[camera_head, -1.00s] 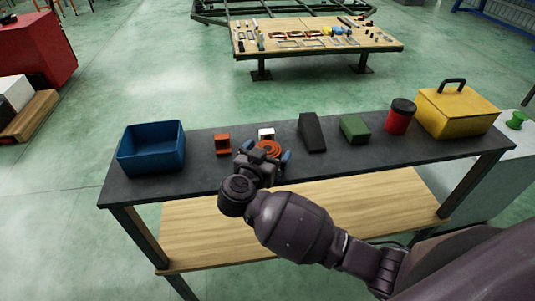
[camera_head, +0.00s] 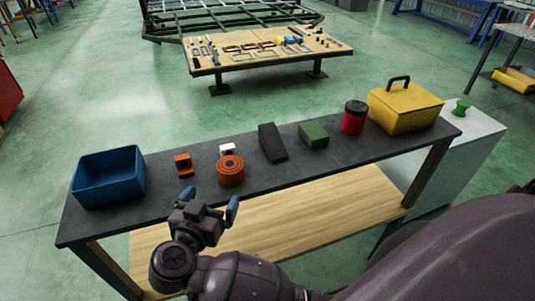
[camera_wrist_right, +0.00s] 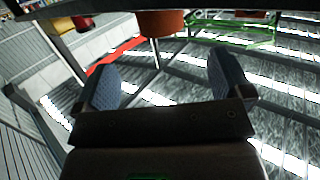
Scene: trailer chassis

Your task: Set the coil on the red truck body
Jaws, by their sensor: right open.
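The orange-red coil (camera_head: 230,173), a short ringed cylinder, sits on the dark tabletop (camera_head: 119,216). Just behind it is a small white block (camera_head: 227,150), partly hidden; I cannot tell whether they touch. A small orange-red block with a notch (camera_head: 183,164), possibly the red truck body, stands to the left of the coil, apart from it. My right gripper (camera_head: 210,203) is open and empty at the table's front edge, in front of the coil. In the right wrist view its two fingers (camera_wrist_right: 165,80) are spread, with the orange-red coil (camera_wrist_right: 160,23) beyond them. My left gripper is not in view.
A blue open bin (camera_head: 108,180) stands at the left end. To the right are a dark wedge (camera_head: 272,143), a green block (camera_head: 313,134), a red can with a black lid (camera_head: 354,118) and a yellow toolbox (camera_head: 404,108). A wooden shelf (camera_head: 300,213) lies below.

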